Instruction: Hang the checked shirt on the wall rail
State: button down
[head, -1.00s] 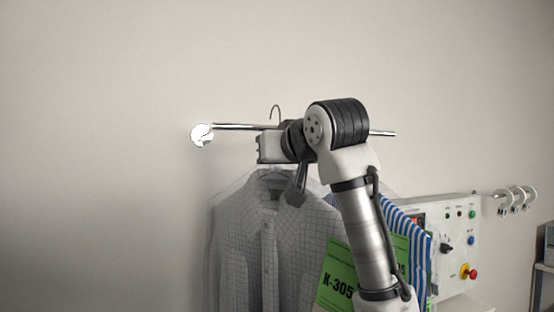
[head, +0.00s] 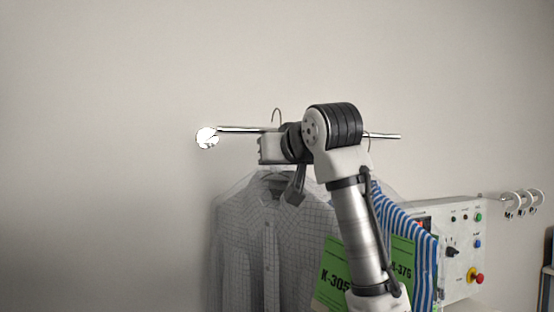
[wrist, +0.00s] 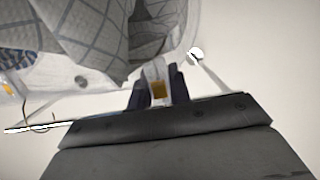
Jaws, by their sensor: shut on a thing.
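The checked shirt (head: 265,235) is pale grey with a fine grid, on a hanger inside a clear cover. It hangs below my gripper in the head view. Its checked cloth (wrist: 95,30) fills the upper left of the wrist view. My gripper (wrist: 160,90) is shut on the hanger's neck. The hanger hook (head: 276,115) stands up above the wall rail (head: 240,129) in the head view. I cannot tell whether it is over the rail or in front of it. My wrist hides the rail's middle. The rail also shows in the wrist view (wrist: 30,127).
A blue-and-white striped shirt (head: 425,262) hangs close on the right, behind my arm. Green tags K-305 (head: 334,275) and N-376 (head: 401,262) hang there. A control box (head: 460,240) and wall hooks (head: 525,202) are further right. The wall left of the rail is clear.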

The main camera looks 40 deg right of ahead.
jog(key=shift+r+x, duration=0.2)
jog(key=shift+x, duration=0.8)
jog(key=shift+r+x, duration=0.2)
jog(key=shift+x, duration=0.8)
jog(key=shift+w, duration=0.1)
jog(key=shift+f+b, duration=1)
jog(key=shift+f, duration=0.3)
jog(key=c, duration=1.2)
grip_release()
jog(key=b+v, duration=0.4)
jog(key=v, duration=1)
jog(key=shift+b, duration=0.35)
jog(key=shift+o, duration=1)
